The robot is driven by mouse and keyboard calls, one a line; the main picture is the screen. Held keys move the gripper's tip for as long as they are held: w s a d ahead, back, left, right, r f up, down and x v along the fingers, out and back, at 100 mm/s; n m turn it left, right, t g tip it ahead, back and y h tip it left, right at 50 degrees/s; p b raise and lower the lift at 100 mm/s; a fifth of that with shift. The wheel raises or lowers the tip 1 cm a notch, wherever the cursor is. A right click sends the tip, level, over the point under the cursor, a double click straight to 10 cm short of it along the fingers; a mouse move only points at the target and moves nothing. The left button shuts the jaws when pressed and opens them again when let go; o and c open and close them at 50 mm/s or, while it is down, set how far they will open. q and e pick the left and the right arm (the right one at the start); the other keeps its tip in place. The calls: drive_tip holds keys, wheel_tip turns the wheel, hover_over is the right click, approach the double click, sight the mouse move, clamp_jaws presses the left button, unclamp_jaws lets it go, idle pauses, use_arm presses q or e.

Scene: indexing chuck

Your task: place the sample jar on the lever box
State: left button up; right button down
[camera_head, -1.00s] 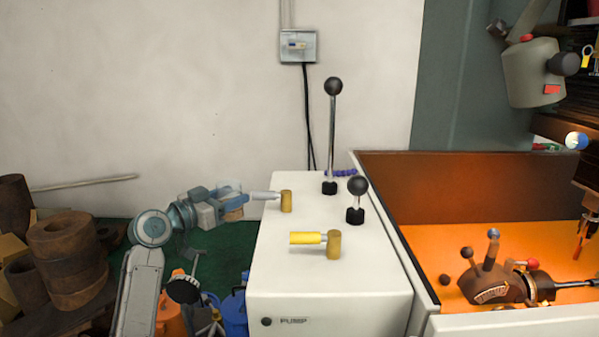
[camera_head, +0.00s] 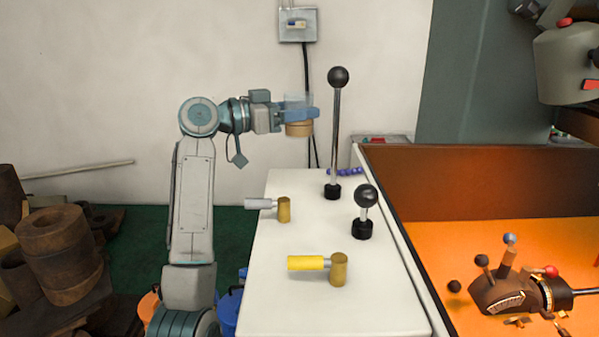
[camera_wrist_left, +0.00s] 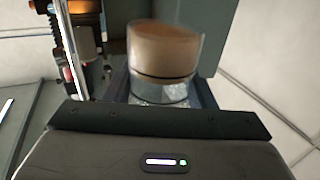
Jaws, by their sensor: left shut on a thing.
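The sample jar (camera_wrist_left: 165,55) is a clear jar with tan-brown contents, and it fills the middle of the left wrist view between my fingers. In the head view the jar (camera_head: 299,128) shows below the fingertips of my left gripper (camera_head: 300,108). My left gripper is shut on the jar and holds it in the air above the far left part of the lever box. The lever box (camera_head: 290,300) is a white box with a flat top, and there is a clear gap between the jar and that top. My right gripper is not in view.
On the lever box stand a tall black-knobbed lever (camera_head: 336,130), a short one (camera_head: 365,210), a grey-handled brass piece (camera_head: 283,209) and a yellow-handled one (camera_head: 338,268). An orange machine tray (camera_head: 545,240) lies to the right. Rusty cylinders (camera_head: 60,255) stand at the left.

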sight(287, 134)
use_arm(q)
drive_tip(key=f+p, duration=0.1)
drive_tip(key=f, duration=0.1)
drive_tip(key=f+p, duration=0.1)
drive_tip(key=f, duration=0.1)
drive_tip(key=shift+s+f, duration=0.2)
drive_tip(key=shift+f, duration=0.1)
wheel_tip(287, 134, down, 5)
drive_tip(key=shift+r+p, duration=0.15)
drive_tip(key=shift+p, duration=0.7)
drive_tip(key=shift+f, duration=0.25)
drive_tip(key=shift+f+b, duration=0.1)
drive_tip(key=shift+b, duration=0.2)
drive_tip(key=o, duration=1.1)
drive_tip(key=shift+r, duration=0.2)
